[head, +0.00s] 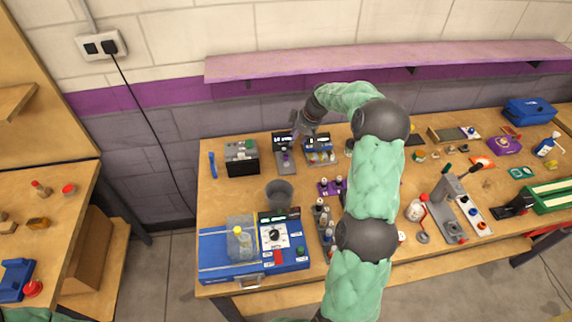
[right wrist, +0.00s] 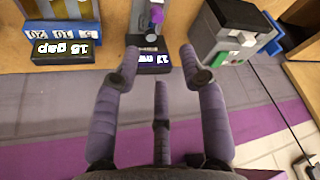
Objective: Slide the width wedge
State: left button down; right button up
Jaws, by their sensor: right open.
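A grey slide track (head: 286,161) with a small purple knob (head: 285,156) stands at the back of the wooden table. It also shows at the top of the right wrist view, where the purple knob (right wrist: 157,15) sits on the grey track and a dark display (right wrist: 148,60) has white characters I cannot read surely. My right gripper (head: 298,128) is just above and behind this track. In the right wrist view the gripper (right wrist: 161,62) has its fingers spread and empty, with the display beyond the fingertips. I cannot tell which part is the width wedge. My left gripper is not in view.
A blue unit (right wrist: 68,20) marked "15 gap" stands beside the track. A dark grey box (head: 242,158) is on its other side. A dark cup (head: 280,194) and a blue machine (head: 225,262) are nearer the front. A purple shelf (head: 400,60) runs along the wall.

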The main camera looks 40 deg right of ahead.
aim_at(287, 156)
pick_arm(q)
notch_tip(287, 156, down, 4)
jog(key=b, duration=0.2)
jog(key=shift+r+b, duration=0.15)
jog(key=shift+b, duration=0.2)
pick_arm(e)
jog(key=x, duration=1.3)
jog(key=shift+s+f, duration=0.1)
jog(key=shift+s, duration=0.2)
